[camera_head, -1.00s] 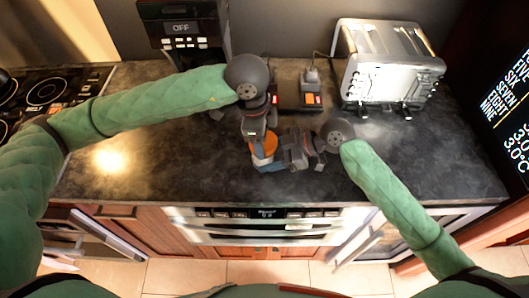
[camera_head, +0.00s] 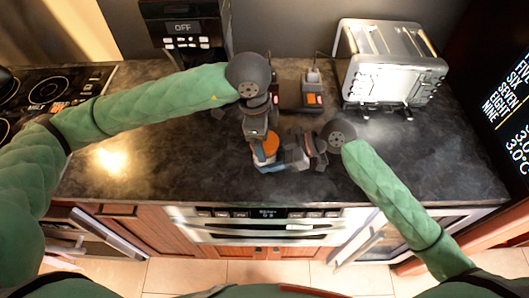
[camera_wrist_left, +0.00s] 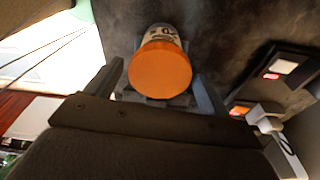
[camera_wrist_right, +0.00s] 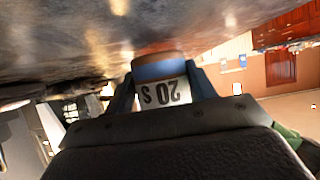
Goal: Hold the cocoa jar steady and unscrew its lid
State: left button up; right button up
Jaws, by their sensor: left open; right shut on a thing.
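The cocoa jar has an orange lid (camera_head: 270,145) and stands on the counter in the middle of the head view, partly covered by my grippers. In the left wrist view the round lid (camera_wrist_left: 160,70) faces the camera, with the jar's pale label (camera_wrist_left: 162,36) behind it. My left gripper (camera_head: 263,152) is open over the jar from above, its fingers on either side of the lid with gaps visible. My right gripper (camera_head: 283,155) comes from the right and is shut on the jar's body. The right wrist view shows the label (camera_wrist_right: 165,94) between its fingers.
A silver toaster (camera_head: 392,65) stands at the back right. A dark machine (camera_head: 185,30) stands at the back left. A small dark item with an orange light (camera_head: 313,98) lies behind the jar. A cooktop (camera_head: 40,92) is far left. The counter's front left is clear.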

pick_arm(q)
jog(key=shift+r, duration=2.45)
jog(key=shift+w+d+r, duration=0.1)
jog(key=shift+w+r, duration=0.15)
jog(key=shift+r, duration=0.35)
jog(key=shift+w+d+r, duration=0.1)
jog(key=shift+w+r, duration=0.15)
jog(key=shift+r, duration=0.3)
jog(key=shift+s+r+m, duration=0.1)
jog(key=shift+s+m, duration=0.15)
jog(key=shift+m, duration=0.85)
jog(key=shift+s+a+m+g, duration=0.2)
jog(key=shift+m+g, duration=0.1)
jog(key=shift+m, duration=0.8)
jog(key=shift+f, duration=3.8)
